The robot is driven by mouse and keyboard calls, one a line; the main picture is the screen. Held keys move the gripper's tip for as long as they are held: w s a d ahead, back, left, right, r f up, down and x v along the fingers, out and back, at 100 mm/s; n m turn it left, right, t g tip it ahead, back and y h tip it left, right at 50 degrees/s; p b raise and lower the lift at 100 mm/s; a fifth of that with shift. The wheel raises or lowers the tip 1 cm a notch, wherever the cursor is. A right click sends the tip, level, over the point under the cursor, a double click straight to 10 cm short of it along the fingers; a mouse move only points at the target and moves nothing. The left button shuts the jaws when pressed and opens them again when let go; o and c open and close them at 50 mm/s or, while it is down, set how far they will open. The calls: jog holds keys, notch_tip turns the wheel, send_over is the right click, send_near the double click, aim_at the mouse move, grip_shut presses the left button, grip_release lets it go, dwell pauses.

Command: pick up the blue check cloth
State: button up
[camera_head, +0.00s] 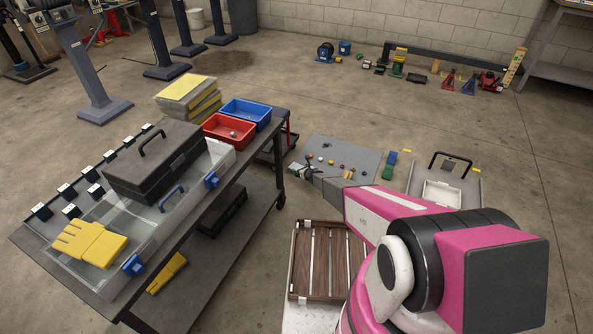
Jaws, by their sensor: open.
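I cannot make out a blue check cloth in the head view. A small blue item (388,173) lies beside a green one to the right of a grey panel, too small to tell what it is. My pink and black arm reaches from the lower right toward the grey panel (352,158).
A dark cart (262,190) on the left carries a black toolbox (155,165), yellow gloves (90,243), a red bin (229,130) and a blue bin (246,113). A slatted wooden tray (327,262) lies below my arm. Small coloured knobs or balls dot the panel. Open floor lies beyond.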

aim_at(298, 167)
jog(key=x, duration=0.3)
jog(key=shift+w+a+f, duration=0.15)
jog(key=shift+w+f, duration=0.1)
jog(key=shift+w, duration=0.1)
jog(key=shift+c, duration=0.3)
